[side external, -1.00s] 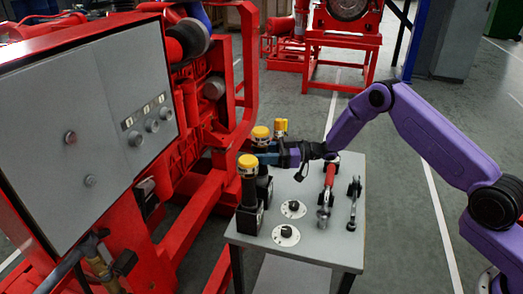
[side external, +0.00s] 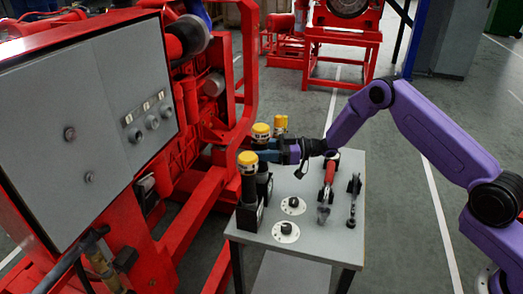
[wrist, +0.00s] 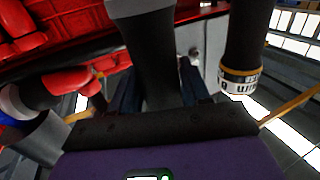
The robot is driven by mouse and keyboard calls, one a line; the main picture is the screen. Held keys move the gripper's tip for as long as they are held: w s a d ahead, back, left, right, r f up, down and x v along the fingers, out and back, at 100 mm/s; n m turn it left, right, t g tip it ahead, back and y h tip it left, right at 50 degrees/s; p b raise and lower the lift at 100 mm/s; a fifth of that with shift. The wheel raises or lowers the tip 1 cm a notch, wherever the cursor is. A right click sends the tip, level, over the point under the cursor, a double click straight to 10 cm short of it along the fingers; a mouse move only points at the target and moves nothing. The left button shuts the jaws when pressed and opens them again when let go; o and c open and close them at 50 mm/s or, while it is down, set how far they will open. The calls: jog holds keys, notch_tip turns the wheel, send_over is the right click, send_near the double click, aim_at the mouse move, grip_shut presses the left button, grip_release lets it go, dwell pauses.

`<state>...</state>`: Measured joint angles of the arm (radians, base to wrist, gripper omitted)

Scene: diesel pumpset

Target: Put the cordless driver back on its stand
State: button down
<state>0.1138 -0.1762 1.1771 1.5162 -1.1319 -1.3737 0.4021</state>
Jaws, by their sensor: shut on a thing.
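Several alike drivers with yellow tops and black bodies stand upright at the table's left side in the side external view. The nearest driver (side external: 249,186) stands on a black block-like base. My gripper (side external: 263,150) reaches in from the right, shut around the body of the middle driver (side external: 261,131). A farther driver (side external: 281,122) shows behind it. The wrist view shows the dark body of the held driver (wrist: 153,55) between my fingers. A neighbouring driver (wrist: 245,55) with a lettered white band is close on the right. My gripper partly hides the held driver's lower end and any stand under it.
The grey table (side external: 312,250) also holds two round pale discs with dark knobs (side external: 293,205) (side external: 286,232), a red-handled tool (side external: 329,178) and a black-ended tool (side external: 353,196). The red pumpset frame (side external: 200,190) is close on the left. The table's front is bare.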

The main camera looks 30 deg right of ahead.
jog(key=shift+f, duration=0.9)
dwell(0.5)
jog(key=shift+c, duration=2.3)
grip_release()
jog(key=shift+f, duration=0.15)
jog(key=v, duration=1.7)
jog(key=shift+d, duration=0.25)
jog(key=shift+a, duration=0.1)
